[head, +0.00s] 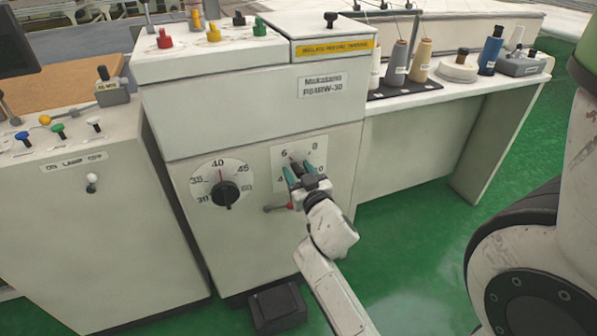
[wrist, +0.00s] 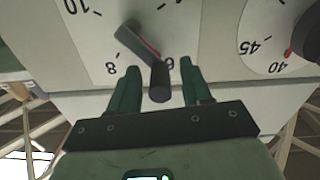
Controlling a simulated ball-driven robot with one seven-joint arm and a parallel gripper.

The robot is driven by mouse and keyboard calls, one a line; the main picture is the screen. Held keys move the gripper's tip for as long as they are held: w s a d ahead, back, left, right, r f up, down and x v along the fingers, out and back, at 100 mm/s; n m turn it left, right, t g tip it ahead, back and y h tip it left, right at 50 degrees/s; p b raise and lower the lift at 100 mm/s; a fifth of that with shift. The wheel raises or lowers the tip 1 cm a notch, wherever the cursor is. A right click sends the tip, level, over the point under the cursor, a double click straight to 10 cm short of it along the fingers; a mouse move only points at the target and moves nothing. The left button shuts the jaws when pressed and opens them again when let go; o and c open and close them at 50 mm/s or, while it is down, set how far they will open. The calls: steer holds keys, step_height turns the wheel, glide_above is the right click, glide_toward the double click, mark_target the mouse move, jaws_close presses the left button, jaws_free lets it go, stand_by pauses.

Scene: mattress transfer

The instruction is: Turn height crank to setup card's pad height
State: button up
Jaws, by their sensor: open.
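The height crank (wrist: 148,55) is a dark arm with a black cylindrical knob. It sits on a white dial plate (head: 280,153) numbered 4 to 10 on the machine front. In the wrist view, which is upside down, the crank's arm with a red line points close to the 6. My gripper (head: 296,171) is open in front of the dial. In the wrist view my gripper (wrist: 159,66) has one green finger on each side of the knob, with visible gaps. In the head view my gripper hides most of the crank. I see no setup card.
Thread cones (head: 422,62) stand on the right table. A black pedal (head: 277,306) is on the green floor.

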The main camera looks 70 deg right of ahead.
jaws_close()
stand_by(0.4)
steer(key=shift+f, duration=0.1)
step_height(320, 180, down, 6)
steer(key=n+b, duration=0.6)
steer(key=n, duration=1)
steer(key=shift+w+a, duration=0.35)
steer(key=shift+f, duration=0.1)
jaws_free()
